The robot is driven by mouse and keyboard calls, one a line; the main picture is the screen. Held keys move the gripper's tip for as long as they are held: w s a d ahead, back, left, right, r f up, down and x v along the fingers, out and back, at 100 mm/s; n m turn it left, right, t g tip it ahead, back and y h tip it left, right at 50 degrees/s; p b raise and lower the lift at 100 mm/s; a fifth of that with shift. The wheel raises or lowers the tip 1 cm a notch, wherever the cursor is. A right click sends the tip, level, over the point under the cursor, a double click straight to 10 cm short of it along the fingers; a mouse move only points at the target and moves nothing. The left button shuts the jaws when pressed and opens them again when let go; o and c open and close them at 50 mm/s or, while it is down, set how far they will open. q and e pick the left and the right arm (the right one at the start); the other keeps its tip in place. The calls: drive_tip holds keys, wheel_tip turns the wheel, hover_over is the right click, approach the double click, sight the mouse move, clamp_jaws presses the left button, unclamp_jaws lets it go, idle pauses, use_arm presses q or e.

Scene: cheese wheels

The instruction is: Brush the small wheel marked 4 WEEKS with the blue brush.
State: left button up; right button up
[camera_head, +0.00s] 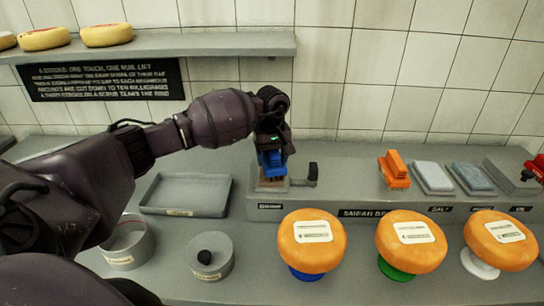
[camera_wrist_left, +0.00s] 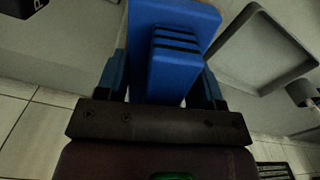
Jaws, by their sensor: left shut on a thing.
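My left gripper (camera_head: 272,150) is shut on the blue brush (camera_head: 272,163), above a grey stand on the raised back ledge. In the left wrist view the blue brush (camera_wrist_left: 175,60) sits between the two fingers. Whether the brush still touches the stand is unclear. Three orange wheels with white labels stand in front: one on a blue foot (camera_head: 311,240), one on a green foot (camera_head: 410,241), one on a white foot (camera_head: 500,240). Their label print is too small to read, so I cannot tell which is marked 4 WEEKS. My right gripper is not seen.
An orange brush (camera_head: 394,170) and two pads, pale (camera_head: 433,178) and blue-grey (camera_head: 472,179), lie on the ledge. A red object (camera_head: 537,168) is at the right edge. A grey tray (camera_head: 186,211), an open round container (camera_head: 124,256) and a lidded pot (camera_head: 209,270) stand left.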

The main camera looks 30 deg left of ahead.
use_arm(q)
drive_tip(key=shift+r+p, duration=0.4)
drive_tip(key=shift+r, duration=1)
drive_tip(key=shift+r+p, duration=0.55)
drive_tip(key=shift+r, duration=1.45)
